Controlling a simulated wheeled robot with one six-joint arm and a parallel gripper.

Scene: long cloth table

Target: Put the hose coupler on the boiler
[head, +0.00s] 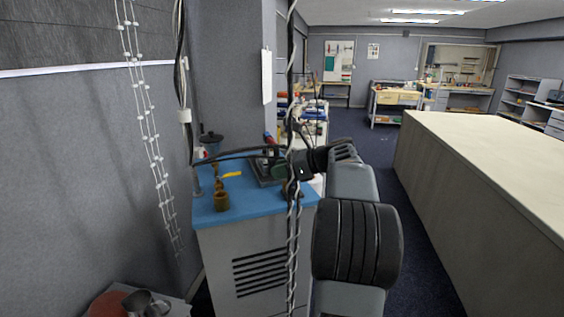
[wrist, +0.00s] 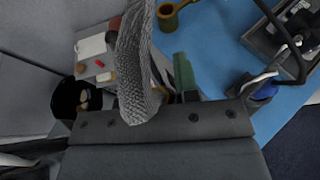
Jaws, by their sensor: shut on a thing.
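My gripper (head: 284,172) is shut above the right part of the boiler's blue top (head: 250,205). What it holds is mostly hidden by a braided hose (wrist: 138,65) close to the wrist camera. A green piece (wrist: 184,75) shows at the jaws, and a small brownish part beside it. I take the held thing to be the hose coupler, but its shape is unclear. The boiler is a grey cabinet with dark vent slots. A brass fitting (head: 221,201) stands on its top near the front left, apart from my gripper; it also shows in the wrist view (wrist: 171,14).
A yellow-handled piece (head: 231,175) lies behind the brass fitting. Hanging cables (head: 292,245) cross in front of the cabinet near my gripper. A dark device is on the blue top's right side. A long cloth-covered table (head: 490,150) stands right, with open floor between.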

